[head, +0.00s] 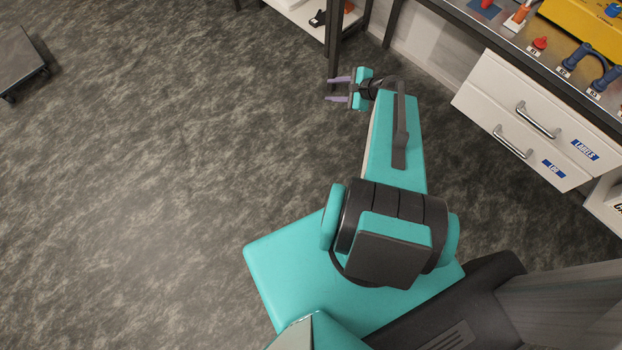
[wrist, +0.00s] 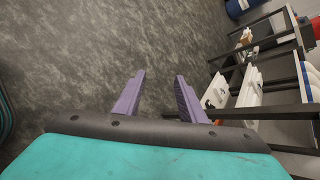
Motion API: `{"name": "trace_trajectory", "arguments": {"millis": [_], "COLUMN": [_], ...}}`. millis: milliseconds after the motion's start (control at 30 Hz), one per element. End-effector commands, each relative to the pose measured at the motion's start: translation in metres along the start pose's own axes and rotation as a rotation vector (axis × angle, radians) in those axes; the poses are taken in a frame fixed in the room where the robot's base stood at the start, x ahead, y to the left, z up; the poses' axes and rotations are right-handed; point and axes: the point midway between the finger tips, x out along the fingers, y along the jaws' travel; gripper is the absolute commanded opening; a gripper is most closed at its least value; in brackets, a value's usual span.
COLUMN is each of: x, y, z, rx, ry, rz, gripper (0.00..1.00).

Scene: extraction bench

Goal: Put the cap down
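White drawers (head: 500,112) with metal handles sit under the bench. Blue parts (head: 606,80) and a yellow case (head: 590,28) are on top. A dark low platform (head: 17,58) is at the far left. A shelf rack (wrist: 265,85) stands right in the wrist view. Floor between is clear.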

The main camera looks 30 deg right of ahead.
Motion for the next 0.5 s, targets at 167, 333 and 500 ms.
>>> {"name": "trace_trajectory", "arguments": {"millis": [167, 333, 500], "x": [0.037, 0.057, 0.065], "y": [0.07, 0.137, 0.201], "z": [0.029, 0.048, 0.059], "rx": [-0.215, -0.421, -0.631], "ry": [-0.029, -0.066, -0.117], "rz": [0.215, 0.413, 0.608], "gripper": [0.37, 0.37, 0.37]}}
